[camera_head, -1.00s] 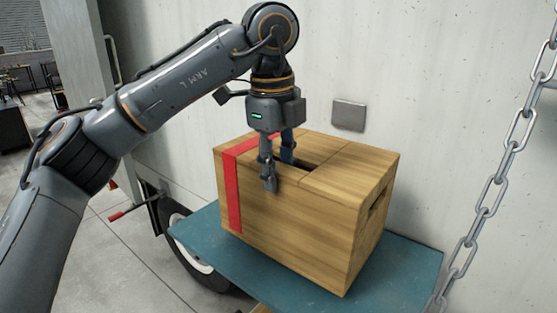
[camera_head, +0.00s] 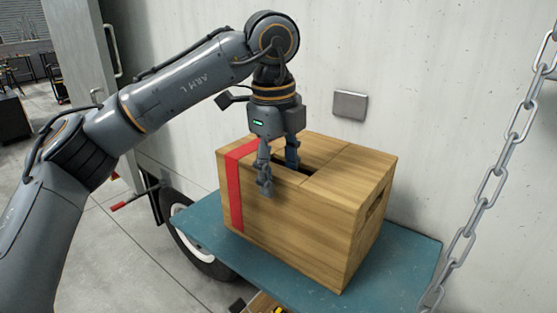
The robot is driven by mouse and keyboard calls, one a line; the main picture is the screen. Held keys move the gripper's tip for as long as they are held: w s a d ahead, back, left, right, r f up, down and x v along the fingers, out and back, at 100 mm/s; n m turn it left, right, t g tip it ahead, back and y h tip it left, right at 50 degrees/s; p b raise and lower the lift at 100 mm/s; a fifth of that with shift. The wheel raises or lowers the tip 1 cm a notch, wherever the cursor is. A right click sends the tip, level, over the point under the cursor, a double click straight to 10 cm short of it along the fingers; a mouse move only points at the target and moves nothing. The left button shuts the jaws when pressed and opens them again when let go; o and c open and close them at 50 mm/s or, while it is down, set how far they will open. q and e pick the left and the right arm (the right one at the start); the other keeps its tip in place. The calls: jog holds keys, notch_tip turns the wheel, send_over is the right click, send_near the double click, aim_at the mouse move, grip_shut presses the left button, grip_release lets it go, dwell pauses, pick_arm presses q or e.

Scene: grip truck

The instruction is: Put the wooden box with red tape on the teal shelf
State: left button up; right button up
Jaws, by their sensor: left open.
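The wooden box (camera_head: 292,216) with a red tape band near its left end stands upright on the teal shelf (camera_head: 399,259). A dark slot opens in its top. My left gripper (camera_head: 278,178) is open over the front top edge of the box. One finger is outside the front face and the other is at the slot, partly hidden by the box. I cannot tell whether the fingers touch the wood. My right gripper is not in view.
A chain (camera_head: 490,190) hangs at the right, beside the shelf. A pale wall with a small grey plate (camera_head: 350,105) stands behind the box. A wheel (camera_head: 190,236) is below the shelf's left end. Part of another wooden container (camera_head: 262,303) shows under the shelf.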

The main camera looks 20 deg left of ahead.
pick_arm(q)
jog(key=shift+r, duration=0.4)
notch_tip(320, 180, up, 11)
jog(key=s, duration=0.1)
jog(key=shift+a, duration=0.2)
